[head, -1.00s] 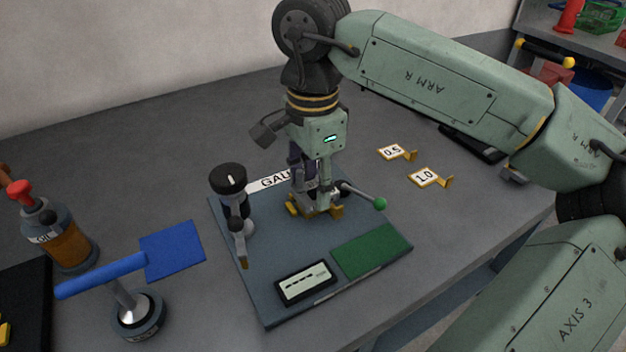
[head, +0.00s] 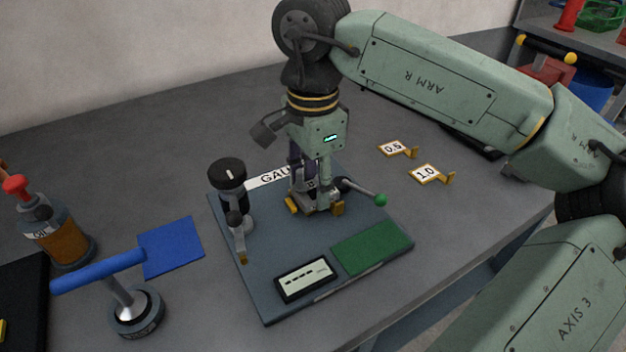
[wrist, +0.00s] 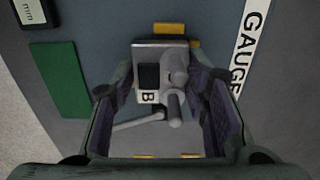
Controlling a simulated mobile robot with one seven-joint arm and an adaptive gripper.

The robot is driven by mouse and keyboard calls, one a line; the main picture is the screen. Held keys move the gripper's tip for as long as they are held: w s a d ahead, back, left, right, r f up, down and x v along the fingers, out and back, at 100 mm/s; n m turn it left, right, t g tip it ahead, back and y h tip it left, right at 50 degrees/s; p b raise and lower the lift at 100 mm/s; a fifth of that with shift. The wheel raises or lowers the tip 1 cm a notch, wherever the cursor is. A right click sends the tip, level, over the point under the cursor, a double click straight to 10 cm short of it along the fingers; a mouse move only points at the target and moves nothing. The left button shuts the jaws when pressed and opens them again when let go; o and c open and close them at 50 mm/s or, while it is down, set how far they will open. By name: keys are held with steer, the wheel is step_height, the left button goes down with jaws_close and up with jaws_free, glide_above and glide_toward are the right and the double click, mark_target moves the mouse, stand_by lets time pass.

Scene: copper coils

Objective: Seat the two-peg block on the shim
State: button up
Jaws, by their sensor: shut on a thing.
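The two-peg block (wrist: 146,53) is a grey piece with a dark square, a white "B" label and a peg. It lies between the two fingers of my gripper (wrist: 165,112) in the wrist view. In the head view my gripper (head: 310,187) points down and is shut on it, low over the back of the blue-grey gauge plate (head: 283,240). Yellow pieces (head: 291,204) stand beside the block. I cannot make out a shim; the fingers and block hide what lies beneath. Whether the block touches its seat cannot be told.
A green-knobbed lever (head: 380,199) juts out right of my gripper, and a black-topped post (head: 228,176) stands left. The plate carries a green pad (head: 372,247) and a display (head: 305,279). Cards "0.5" (head: 391,148) and "1.0" (head: 425,173) stand right. A blue-handled tool (head: 98,272) is front left.

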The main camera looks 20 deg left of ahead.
steer(key=shift+f+b, duration=0.35)
stand_by(0.3)
steer(key=o, duration=1.3)
steer(key=shift+o, duration=0.3)
steer(key=o, duration=0.4)
steer(key=shift+o, duration=0.2)
steer(key=shift+r+p, duration=2.45)
steer(key=shift+r, duration=1.1)
